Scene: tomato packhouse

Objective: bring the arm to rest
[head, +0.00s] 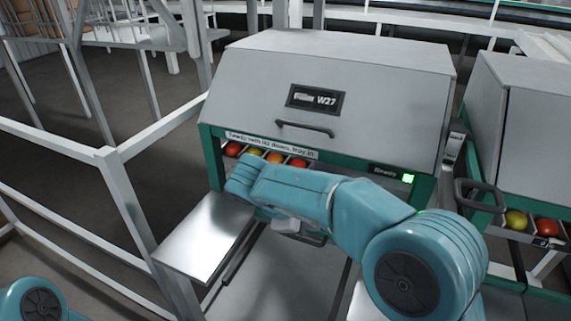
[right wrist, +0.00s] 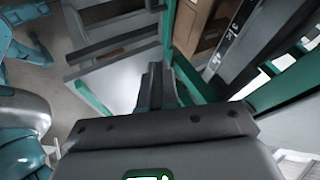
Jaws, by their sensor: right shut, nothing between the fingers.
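My right arm (head: 290,190) reaches in from the lower right of the head view, bent across the front of the grey machine marked W27 (head: 375,85). In the right wrist view my right gripper (right wrist: 156,88) has its dark fingers together with nothing between them. In the head view the gripper is mostly hidden behind and under the arm. Only a teal part of my left arm (head: 38,300) shows at the bottom left; its gripper is out of view.
The machine's lid is down, with a handle (head: 305,129) and a lit green indicator (head: 408,178). Red and yellow tomatoes (head: 275,157) sit in its front row. A bare metal shelf (head: 205,240) juts out below. A second machine (head: 530,130) stands right; white rails (head: 125,200) run left.

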